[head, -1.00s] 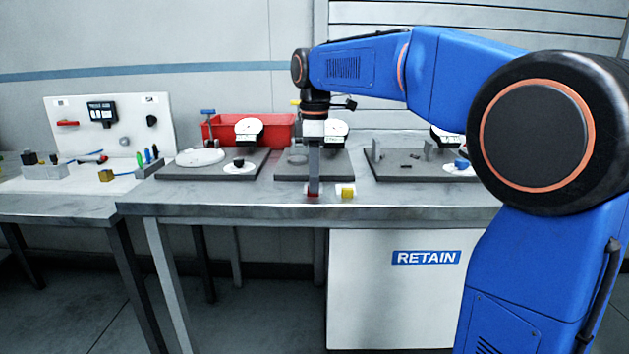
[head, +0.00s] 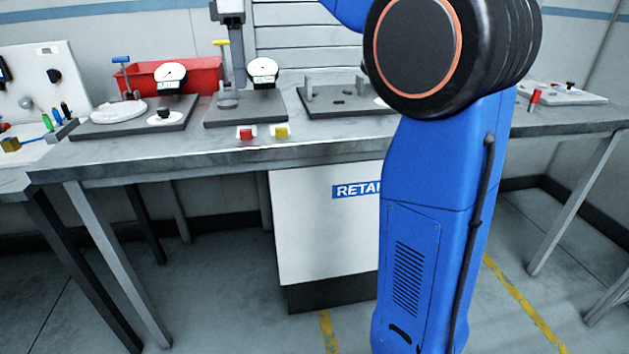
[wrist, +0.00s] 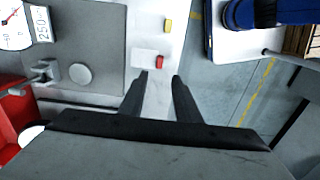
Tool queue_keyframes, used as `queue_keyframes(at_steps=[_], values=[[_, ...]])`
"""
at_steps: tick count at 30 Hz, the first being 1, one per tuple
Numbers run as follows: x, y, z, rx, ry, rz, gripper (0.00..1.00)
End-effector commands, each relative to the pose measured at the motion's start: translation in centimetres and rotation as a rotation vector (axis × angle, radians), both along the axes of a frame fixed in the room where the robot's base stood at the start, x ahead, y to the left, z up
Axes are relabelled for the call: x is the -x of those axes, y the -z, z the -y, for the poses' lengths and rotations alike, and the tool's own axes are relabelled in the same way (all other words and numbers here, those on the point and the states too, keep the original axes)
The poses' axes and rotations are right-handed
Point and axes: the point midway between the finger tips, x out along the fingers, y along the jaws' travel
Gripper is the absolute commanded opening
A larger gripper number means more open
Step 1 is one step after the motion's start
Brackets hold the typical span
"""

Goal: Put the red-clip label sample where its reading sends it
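The red-clip label sample (head: 246,133) lies on the front of the grey bench top (head: 330,146), a red block on a small white piece. It also shows in the wrist view (wrist: 159,58), just beyond my fingertips and apart from them. The yellow-clip sample (head: 281,132) lies close to its right in the head view. My gripper (head: 239,87) hangs over the middle fixture, behind the red clip. In the wrist view my gripper (wrist: 161,77) has two fingers spread, with nothing between them. A white cabinet (head: 310,235) under the bench bears a RETAIN sign (head: 357,190), partly hidden by my arm.
Dark plates with dial gauges (head: 170,74) stand along the bench. A red bin (head: 190,76) is behind them. A "250" tag (wrist: 43,24) shows beside a dial in the wrist view. A red cylinder (head: 535,98) stands on the right bench. The front bench strip is mostly clear.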

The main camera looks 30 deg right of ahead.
Motion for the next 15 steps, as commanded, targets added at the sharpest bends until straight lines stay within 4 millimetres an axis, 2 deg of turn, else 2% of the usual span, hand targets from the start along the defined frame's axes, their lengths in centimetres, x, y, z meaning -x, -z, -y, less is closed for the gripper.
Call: queue_keyframes(at_steps=[5, 11, 15], values=[[2.0, 0.8, 0.8, -0.004, 0.073, 0.023, 0.30], [7.1, 3.8, 2.5, -0.022, 0.274, 0.088, 0.30], [10.9, 6.8, 3.6, -0.042, 0.427, 0.135, 0.30]])
